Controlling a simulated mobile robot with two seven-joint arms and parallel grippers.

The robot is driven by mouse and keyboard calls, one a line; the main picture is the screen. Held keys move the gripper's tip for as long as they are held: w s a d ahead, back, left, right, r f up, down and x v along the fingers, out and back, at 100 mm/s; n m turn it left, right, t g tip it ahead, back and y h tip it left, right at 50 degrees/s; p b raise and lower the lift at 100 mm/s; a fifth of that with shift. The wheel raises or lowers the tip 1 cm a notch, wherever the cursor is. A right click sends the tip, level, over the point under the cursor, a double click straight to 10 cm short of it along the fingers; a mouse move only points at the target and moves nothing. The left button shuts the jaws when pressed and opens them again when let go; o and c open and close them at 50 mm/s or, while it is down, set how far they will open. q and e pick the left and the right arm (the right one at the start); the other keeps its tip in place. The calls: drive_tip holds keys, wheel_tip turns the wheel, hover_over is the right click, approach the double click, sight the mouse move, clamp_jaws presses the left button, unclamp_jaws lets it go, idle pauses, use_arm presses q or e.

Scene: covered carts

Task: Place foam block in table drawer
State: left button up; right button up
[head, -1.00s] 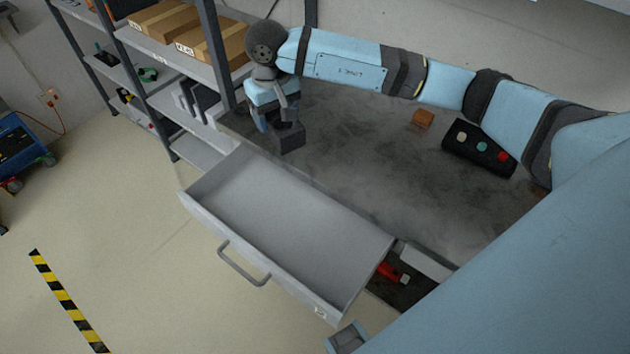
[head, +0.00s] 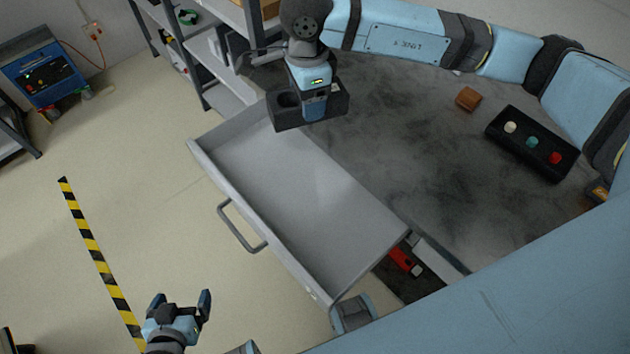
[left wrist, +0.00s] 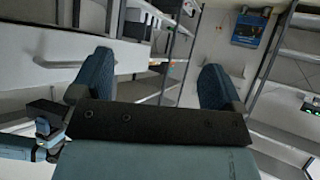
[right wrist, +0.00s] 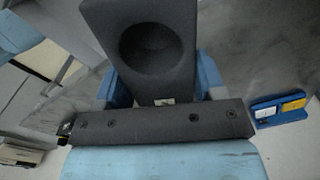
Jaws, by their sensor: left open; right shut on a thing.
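The foam block (head: 284,118) is dark grey with a round recess. My right gripper (head: 316,108) is shut on it, and it fills the space between the fingers in the right wrist view (right wrist: 150,85). The grey table drawer (head: 290,190) is pulled open and empty. In the head view the block overlaps the drawer's far-left end and the table edge; its height above them is hard to tell. My left gripper (head: 180,300) is open and empty, in front of the drawer at the bottom left. Its spread fingers show in the left wrist view (left wrist: 155,85).
The tabletop (head: 390,150) carries a small brown block (head: 467,98) and a black button box (head: 533,143). A red object (head: 404,259) lies below the table, beside the drawer. Shelves (head: 195,50) stand at the left back.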

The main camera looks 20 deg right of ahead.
drive_tip(key=s+a+f+m+b, duration=0.3)
drive_tip(key=s+m, duration=0.1)
drive_tip(key=m, duration=1)
hover_over(305, 200)
wheel_tip(305, 200, down, 15)
drive_tip(key=shift+f+b, duration=0.2)
drive_tip(key=shift+b, duration=0.2)
drive_tip(key=shift+f, duration=2.35)
drive_tip(key=shift+f, duration=0.1)
drive_tip(key=o, duration=0.9)
